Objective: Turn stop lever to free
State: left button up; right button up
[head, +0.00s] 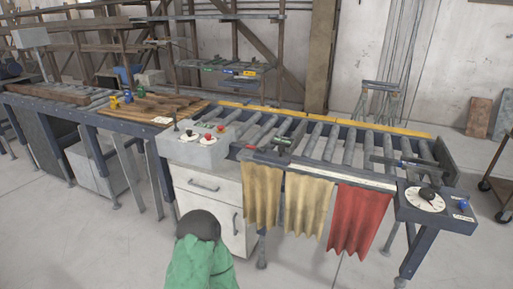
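The roller table (349,147) runs across the middle and right of the head view. A dial box (433,207) sits at its front right corner, with a white round dial (425,199), a black knob (427,193) and a small blue knob (463,205). A small green and red part (282,143) sits on the rollers near the left end, and a dark bar (402,162) lies across the right end. I cannot tell which part is the stop lever; its labels are too small to read. Neither of my grippers is in view.
A grey control box (205,147) with red and black knobs stands on a drawer cabinet (210,195). Tan curtains (262,197) and a red curtain (358,220) hang from the table front. A green draped shape (205,265) with a dark top stands in front. Floor is clear at lower right.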

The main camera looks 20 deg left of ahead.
aim_at(262, 149)
jog(key=i+j+u, duration=0.25)
jog(key=i, duration=0.15)
jog(key=i+j+u, duration=0.15)
jog(key=i+u, duration=0.15)
jog(key=i, duration=0.1)
